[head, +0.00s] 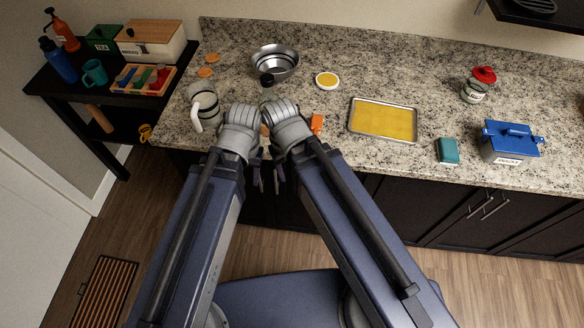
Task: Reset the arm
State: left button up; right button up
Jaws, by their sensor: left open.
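My two arms reach forward from the bottom of the head view, and their wrists meet close together at the counter's front edge. My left gripper (258,184) hangs below its wrist, open, with nothing seen between its fingers. My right gripper (279,180) hangs just to the right of it, partly hidden by its own wrist; its opening cannot be made out. Both grippers are in front of the dark cabinets, apart from the objects on the counter.
Near my wrists on the granite counter (345,168) are a striped pitcher (204,105), a metal bowl (275,62) and an orange item (317,124). A yellow-lined tray (383,121), teal block (447,151), blue box (510,143) and red-lidded jar (478,88) are farther right.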

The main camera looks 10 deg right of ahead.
dwell(0.3)
pick_arm(q)
notch_tip(320, 180, down, 5)
jog(key=b, duration=0.5)
jog(key=shift+o, duration=0.2)
dwell(0.7)
